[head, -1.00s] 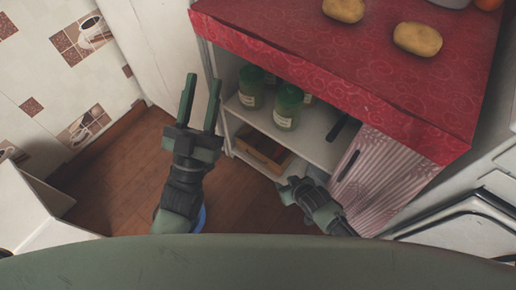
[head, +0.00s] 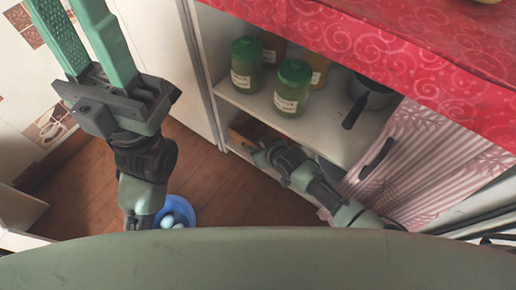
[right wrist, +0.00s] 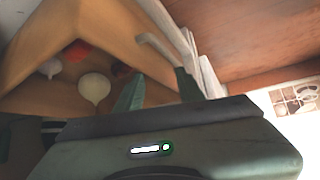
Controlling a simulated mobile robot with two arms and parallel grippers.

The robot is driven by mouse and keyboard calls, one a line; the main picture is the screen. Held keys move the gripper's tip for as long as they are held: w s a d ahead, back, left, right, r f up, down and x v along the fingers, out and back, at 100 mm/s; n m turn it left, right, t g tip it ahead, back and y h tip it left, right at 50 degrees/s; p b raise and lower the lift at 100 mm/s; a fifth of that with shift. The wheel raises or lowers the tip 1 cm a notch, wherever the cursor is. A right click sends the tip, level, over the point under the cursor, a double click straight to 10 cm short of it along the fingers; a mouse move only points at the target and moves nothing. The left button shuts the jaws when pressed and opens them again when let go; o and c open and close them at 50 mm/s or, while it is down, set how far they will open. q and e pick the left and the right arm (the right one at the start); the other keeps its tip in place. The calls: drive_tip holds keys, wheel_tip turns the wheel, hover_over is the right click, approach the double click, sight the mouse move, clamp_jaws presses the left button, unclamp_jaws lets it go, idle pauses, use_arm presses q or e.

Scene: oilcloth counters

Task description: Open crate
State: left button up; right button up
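The wooden crate (head: 243,126) sits on the low shelf of the cabinet. In the head view my right gripper (head: 262,152) reaches into the low shelf, beside the crate, and covers much of it. The right wrist view shows the crate's inside (right wrist: 60,85) up close, with pale and red round items in it. There the two green fingers of my right gripper (right wrist: 160,90) stand apart, with a wooden wall showing between them. I cannot tell whether they touch it. My left gripper (head: 90,45) is open and empty, raised at the upper left.
Green-lidded jars (head: 292,88) and a dark pan (head: 368,100) stand on the shelf above. A red-covered counter (head: 400,40) overhangs it. A pink striped door (head: 430,150) closes the right part. A blue bowl (head: 178,211) is low on the left; bare floor (head: 215,170) lies ahead.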

drive_tip(key=shift+w+f, duration=0.1)
drive_tip(key=shift+w, duration=0.05)
clamp_jaws()
idle(1.4)
